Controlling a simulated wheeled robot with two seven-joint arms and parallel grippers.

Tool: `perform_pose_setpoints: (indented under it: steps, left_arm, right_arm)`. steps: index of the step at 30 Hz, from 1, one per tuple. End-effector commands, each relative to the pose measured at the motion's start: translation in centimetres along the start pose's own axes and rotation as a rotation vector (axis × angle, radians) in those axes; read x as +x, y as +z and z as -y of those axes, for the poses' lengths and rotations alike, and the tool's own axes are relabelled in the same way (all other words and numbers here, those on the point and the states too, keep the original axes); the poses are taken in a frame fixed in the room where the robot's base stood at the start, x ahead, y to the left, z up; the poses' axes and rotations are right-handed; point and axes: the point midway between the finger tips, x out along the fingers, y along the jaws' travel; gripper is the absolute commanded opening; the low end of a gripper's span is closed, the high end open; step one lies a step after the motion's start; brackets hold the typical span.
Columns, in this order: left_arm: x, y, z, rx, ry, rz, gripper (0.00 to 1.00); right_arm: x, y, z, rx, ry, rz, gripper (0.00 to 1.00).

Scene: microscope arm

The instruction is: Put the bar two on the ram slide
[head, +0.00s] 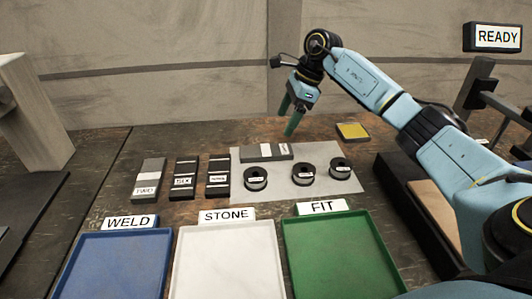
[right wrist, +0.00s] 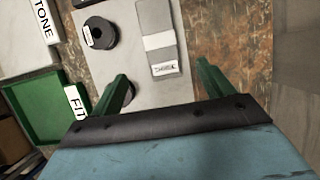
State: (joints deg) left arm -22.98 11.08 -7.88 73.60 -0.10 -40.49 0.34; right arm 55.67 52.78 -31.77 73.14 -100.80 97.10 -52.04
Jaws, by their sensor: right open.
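The bar labelled TWO (head: 148,180) is grey with a pale band and lies flat on the bench, leftmost in a row of bars. My right gripper (head: 291,118) is open and empty, fingers pointing down, above the far edge of the grey mat, well to the right of bar two. In the right wrist view the open fingers (right wrist: 164,88) straddle the picture of another grey, white-banded bar (right wrist: 158,22), with no contact visible. No label marks the ram slide, so I cannot tell which fixture it is. My left gripper is out of view.
Two dark bars, one labelled SIX (head: 184,181), lie beside bar two. The mat (head: 312,182) carries several black rings and a bar (head: 266,152). Blue (head: 112,268), white (head: 230,265) and green (head: 340,258) trays stand in front. A yellow-topped block (head: 352,131) lies behind.

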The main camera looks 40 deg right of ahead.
Motion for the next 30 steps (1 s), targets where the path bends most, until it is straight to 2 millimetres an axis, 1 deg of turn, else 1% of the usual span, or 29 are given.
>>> perform_pose_setpoints:
  steps: [1,6,9,14,20,24,30]
  left_arm:
    - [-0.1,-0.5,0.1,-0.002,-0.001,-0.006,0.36]
    - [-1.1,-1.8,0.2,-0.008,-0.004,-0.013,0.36]
    - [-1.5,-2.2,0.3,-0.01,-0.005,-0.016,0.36]
    - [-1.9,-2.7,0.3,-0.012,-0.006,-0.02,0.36]
    - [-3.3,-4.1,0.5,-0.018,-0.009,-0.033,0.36]
    - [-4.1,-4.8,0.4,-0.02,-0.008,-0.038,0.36]
    - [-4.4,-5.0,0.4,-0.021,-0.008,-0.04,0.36]
  right_arm:
    - [1.4,-0.1,-0.1,0.0,0.004,0.0,0.8]
    - [4.3,0.0,0.0,0.0,0.003,0.002,0.8]
    - [5.2,0.0,0.0,-0.001,0.002,0.002,0.8]
    - [6.1,0.2,0.0,-0.002,0.001,0.003,0.8]
    - [8.9,1.1,0.1,-0.002,0.003,0.004,0.8]
    - [10.4,1.1,0.1,-0.002,0.002,0.003,0.8]
    - [10.7,1.1,0.1,-0.002,0.0,0.002,0.8]
